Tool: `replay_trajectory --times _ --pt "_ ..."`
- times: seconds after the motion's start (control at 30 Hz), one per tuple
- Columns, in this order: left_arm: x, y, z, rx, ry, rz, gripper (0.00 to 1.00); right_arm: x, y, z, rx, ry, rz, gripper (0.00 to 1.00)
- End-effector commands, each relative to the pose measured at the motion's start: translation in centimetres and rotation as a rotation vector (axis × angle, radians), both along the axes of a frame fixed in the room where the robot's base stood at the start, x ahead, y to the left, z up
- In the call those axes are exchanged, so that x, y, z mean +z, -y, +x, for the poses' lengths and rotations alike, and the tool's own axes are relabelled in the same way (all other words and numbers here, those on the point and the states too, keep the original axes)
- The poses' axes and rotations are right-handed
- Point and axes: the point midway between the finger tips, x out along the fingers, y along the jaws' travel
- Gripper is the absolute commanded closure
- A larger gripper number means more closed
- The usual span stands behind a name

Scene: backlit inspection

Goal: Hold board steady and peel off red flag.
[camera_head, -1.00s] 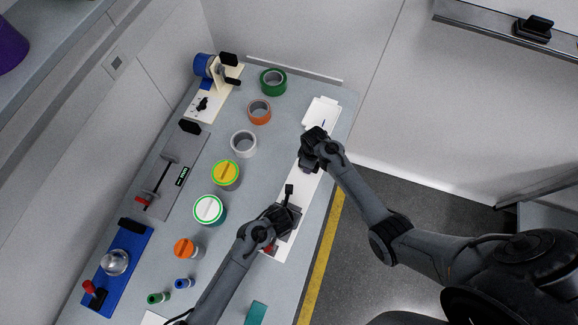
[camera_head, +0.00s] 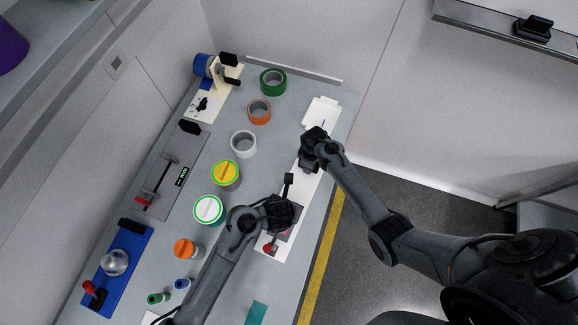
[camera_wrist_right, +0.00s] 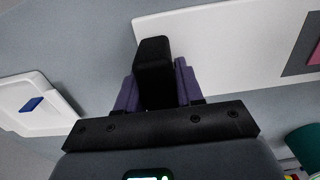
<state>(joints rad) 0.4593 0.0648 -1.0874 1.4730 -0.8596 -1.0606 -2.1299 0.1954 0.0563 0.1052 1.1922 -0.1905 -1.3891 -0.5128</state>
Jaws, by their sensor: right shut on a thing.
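A long white board (camera_head: 303,192) lies along the table's right side. My right gripper (camera_head: 307,163) is at its upper part. In the right wrist view it (camera_wrist_right: 153,85) is shut on a black block (camera_wrist_right: 153,60) at the board's edge, between purple-grey finger pads. A dark square (camera_wrist_right: 300,46) on the board carries a pinkish-red patch (camera_wrist_right: 316,56), possibly the flag; the square also shows partly in the head view. My left gripper (camera_head: 281,212) is over that square and hides much of it; its fingertips are hidden. A small red piece (camera_head: 268,248) sits at the board's lower end.
A white tray (camera_head: 320,108) with a blue item (camera_wrist_right: 31,104) stands beyond the board's upper end. Several tape rolls and lidded jars, such as the white-topped one (camera_head: 208,209), line the table's middle. Fixtures stand along the left edge. A teal block (camera_head: 256,313) lies at the bottom.

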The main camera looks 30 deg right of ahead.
Motion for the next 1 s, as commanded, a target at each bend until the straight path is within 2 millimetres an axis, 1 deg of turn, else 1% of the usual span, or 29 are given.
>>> replay_trajectory --times 0.03,0.2,0.53,0.67,0.77,1.0 --pt "0.0 0.0 0.0 0.0 0.0 0.0 1.0 -0.2 0.0 -0.2 -0.001 -0.004 0.0 0.59" --pt "0.0 0.0 0.0 0.0 0.0 0.0 1.0 -0.1 0.0 -0.1 0.0 -0.002 0.0 0.34" --pt "0.0 0.0 0.0 0.0 0.0 0.0 1.0 0.1 0.0 0.0 0.0 0.0 0.0 0.34" --pt "0.0 0.0 0.0 0.0 0.0 0.0 1.0 1.0 0.0 0.1 -0.001 0.002 0.001 0.34" --pt "0.0 0.0 0.0 0.0 0.0 0.0 1.0 2.3 0.0 0.0 -0.001 0.002 0.001 0.34" --pt "0.0 0.0 0.0 0.0 0.0 0.0 1.0 6.7 0.0 0.0 -0.002 0.003 0.001 0.34"
